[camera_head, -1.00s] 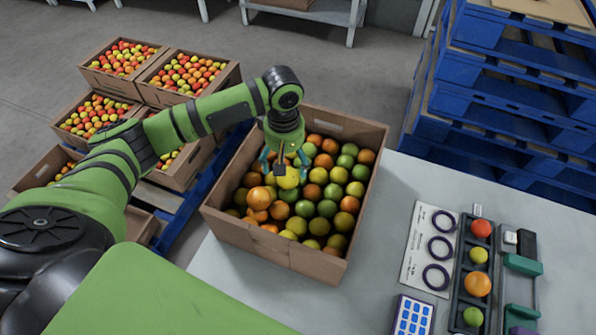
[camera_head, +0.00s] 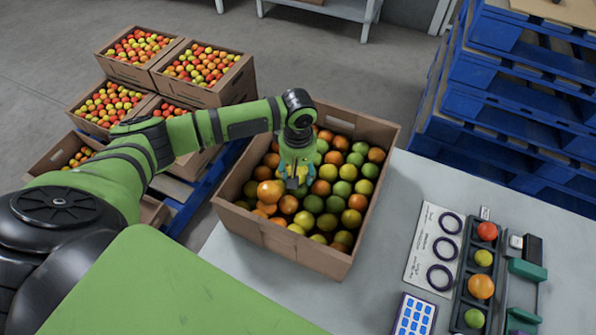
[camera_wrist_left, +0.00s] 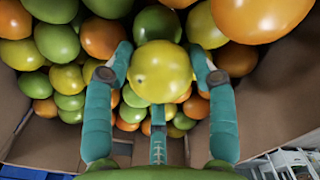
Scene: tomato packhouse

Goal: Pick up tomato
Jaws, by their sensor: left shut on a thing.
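My left gripper (camera_head: 297,178) reaches down into an open cardboard box (camera_head: 290,252) of tomatoes on the table. In the left wrist view its teal fingers (camera_wrist_left: 160,78) are closed on both sides of a yellow tomato (camera_wrist_left: 160,72). In the head view the gripper mostly hides that tomato. Orange, yellow and green tomatoes (camera_head: 313,204) lie packed around and below it. I cannot tell whether the held tomato is clear of the others. My right gripper is not in view.
To the right on the table lie a ring card (camera_head: 433,248), a dark tray (camera_head: 463,290) with several tomatoes, green-ended holders (camera_head: 527,270) and a blue keypad (camera_head: 413,316). Blue pallets (camera_head: 490,110) stand behind. More filled boxes (camera_head: 205,95) stand at the back left.

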